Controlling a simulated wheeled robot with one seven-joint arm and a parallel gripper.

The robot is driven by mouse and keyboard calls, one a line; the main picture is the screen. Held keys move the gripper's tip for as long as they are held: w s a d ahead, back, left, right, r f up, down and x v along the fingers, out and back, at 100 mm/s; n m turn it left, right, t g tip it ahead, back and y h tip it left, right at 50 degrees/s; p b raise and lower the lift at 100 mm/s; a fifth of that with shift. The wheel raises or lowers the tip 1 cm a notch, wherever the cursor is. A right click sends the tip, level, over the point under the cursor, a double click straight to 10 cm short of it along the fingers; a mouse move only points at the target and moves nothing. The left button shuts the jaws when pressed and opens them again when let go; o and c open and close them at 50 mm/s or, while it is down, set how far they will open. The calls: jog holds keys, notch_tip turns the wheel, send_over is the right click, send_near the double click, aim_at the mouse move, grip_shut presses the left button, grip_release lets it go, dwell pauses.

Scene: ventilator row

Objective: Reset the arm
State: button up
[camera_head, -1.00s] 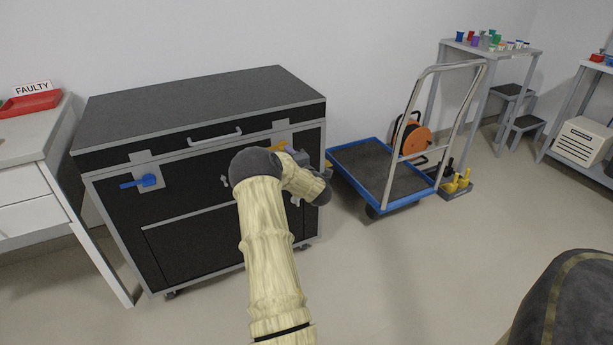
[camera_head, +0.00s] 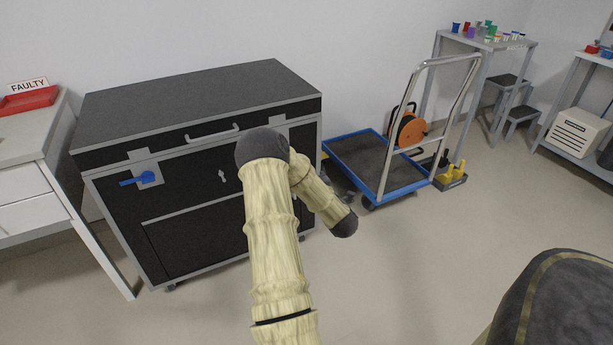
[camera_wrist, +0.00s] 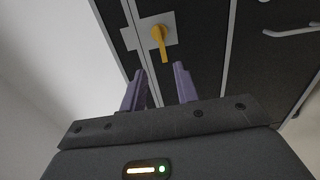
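My gripper (camera_wrist: 160,75) shows in the wrist view with its two purple fingers apart and nothing between them. A yellow-orange handle (camera_wrist: 159,40) on a pale plate of the black cabinet is just beyond the fingertips, apart from them as far as I can see. In the head view my arm is raised and bent in front of the right part of the black cabinet (camera_head: 200,105). The gripper and the yellow handle are hidden there behind the arm. A blue handle (camera_head: 140,178) sits on the cabinet's left plate, pointing left.
A blue-edged trolley (camera_head: 345,178) with an orange reel (camera_head: 411,130) stands right of the cabinet. A white table (camera_head: 30,145) with a red tray (camera_head: 28,100) and a FAULTY sign (camera_head: 27,86) is at the left. The floor (camera_head: 420,260) in front right is clear.

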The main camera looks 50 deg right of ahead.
jog(key=shift+w, duration=0.1)
dwell(0.5)
jog(key=w+a+r+m+g+y, duration=0.1)
jog(key=w+a+m+g+y, duration=0.25)
jog(key=a, duration=0.75)
jog(key=w+a+r+m+g+h, duration=0.1)
jog(key=w+a+m+g, duration=0.2)
jog(key=w+a+m, duration=0.55)
jog(key=s+a+r+g+y, duration=0.1)
jog(key=s+a+g+y, duration=0.1)
jog(key=s+a, duration=0.55)
jog(key=s+a+g+y, duration=0.25)
jog(key=s+a, duration=0.25)
jog(key=a, duration=0.6)
jog(key=s+a+r+g+y, duration=0.1)
jog(key=s+a+g, duration=0.1)
jog(key=s+a, duration=0.6)
notch_tip(320, 180, up, 37)
jog(key=w+a+p, duration=0.1)
jog(key=w+p, duration=0.1)
jog(key=p, duration=3.5)
jog(key=shift+a+f+m, duration=0.15)
jog(key=shift+a+m, duration=0.2)
jog(key=shift+m, duration=0.05)
jog(key=shift+w, duration=0.1)
